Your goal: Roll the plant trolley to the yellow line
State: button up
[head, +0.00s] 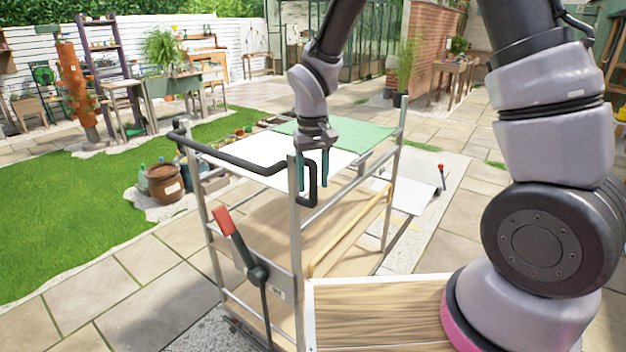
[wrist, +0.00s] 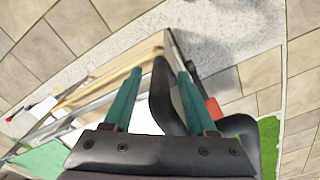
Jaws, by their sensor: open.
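The plant trolley (head: 297,225) stands in front of me, with a grey metal frame, wooden shelves and a black push handle (head: 235,158) along its near left end. A lever with a red grip (head: 223,220) is on its near side. My gripper (head: 313,182) is open, its teal fingers pointing down at the right end of the handle. In the wrist view, the black handle (wrist: 162,95) shows between the two open fingers (wrist: 160,72). I cannot tell whether they touch it. I cannot make out a clear yellow line in either view.
White and green sheets (head: 345,134) cover the trolley's top. A brown pot (head: 164,184) stands on gravel left of it, beside the lawn (head: 70,225). A white panel (head: 418,172) lies behind it on the right. Paving (head: 455,215) is open at the right.

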jog(key=shift+f, duration=0.1)
grip_shut()
jog(key=shift+d, duration=0.1)
dwell(1.3)
